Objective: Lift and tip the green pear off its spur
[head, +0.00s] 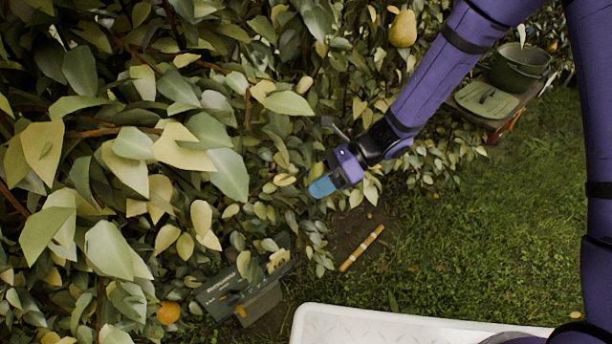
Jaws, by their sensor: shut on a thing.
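My gripper (323,184) reaches from the upper right to the edge of the leafy hedge. Its blue fingers are shut on a small green-yellow thing at the leaves, the green pear (317,170), of which only a little shows. The spur and the pear's stalk are hidden by leaves and the fingers, so I cannot tell whether the pear is still joined to the branch. A yellow pear (403,28) hangs in the foliage at the top, apart from my gripper.
An orange fruit (168,312) is at the lower left. A dark green box (240,290) stands under the leaves, and a yellow-and-white stick (361,248) lies on bare soil. A green pot (519,68) sits on a low cart at upper right. Open grass (450,240) lies right.

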